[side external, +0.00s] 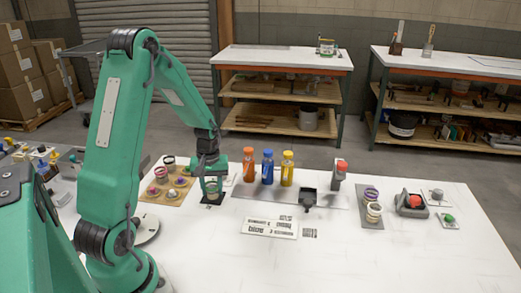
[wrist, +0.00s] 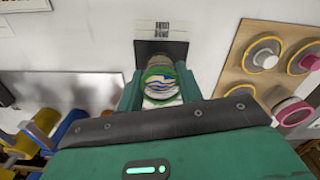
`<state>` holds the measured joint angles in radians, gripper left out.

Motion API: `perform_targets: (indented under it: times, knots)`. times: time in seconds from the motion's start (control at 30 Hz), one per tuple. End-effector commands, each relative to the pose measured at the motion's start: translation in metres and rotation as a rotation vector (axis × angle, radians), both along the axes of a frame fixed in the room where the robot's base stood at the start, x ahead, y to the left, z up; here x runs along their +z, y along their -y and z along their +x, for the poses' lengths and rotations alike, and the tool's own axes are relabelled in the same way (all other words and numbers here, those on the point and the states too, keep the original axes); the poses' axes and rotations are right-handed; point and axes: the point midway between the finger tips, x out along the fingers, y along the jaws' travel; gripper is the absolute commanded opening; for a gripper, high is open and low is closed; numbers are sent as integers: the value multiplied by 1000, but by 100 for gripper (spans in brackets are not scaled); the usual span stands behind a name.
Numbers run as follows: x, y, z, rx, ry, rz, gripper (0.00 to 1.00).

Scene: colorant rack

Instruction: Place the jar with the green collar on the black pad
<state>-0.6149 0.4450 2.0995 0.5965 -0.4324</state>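The jar with the green collar (wrist: 160,76) shows in the wrist view from above, with a blue, white and yellow swirled top. My gripper (wrist: 160,92) has one finger on each side of it and appears shut on it. In the side external view the jar (side external: 211,187) is under my gripper (side external: 211,180), upright, over the black pad (side external: 212,203). The black pad (wrist: 178,50) also shows beyond the jar in the wrist view. I cannot tell whether the jar's base touches the pad.
A tan board (side external: 152,197) with several jars lies left of the pad. Orange (side external: 249,165), blue (side external: 267,167) and yellow (side external: 287,169) bottles stand to the right. A white label plate (side external: 270,229) lies in front; the table's front right is clear.

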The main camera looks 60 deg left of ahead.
Motion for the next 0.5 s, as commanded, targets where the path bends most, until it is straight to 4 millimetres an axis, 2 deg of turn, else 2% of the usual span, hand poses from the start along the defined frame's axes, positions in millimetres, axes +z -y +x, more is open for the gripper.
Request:
perform_targets:
  times: [0.03, 0.1, 0.5]
  knots:
    - [0, 0, 0, 0, 0, 0, 46]
    - [0, 0, 0, 0, 0, 0, 56]
    - [2, 0, 0, 0, 0, 0, 56]
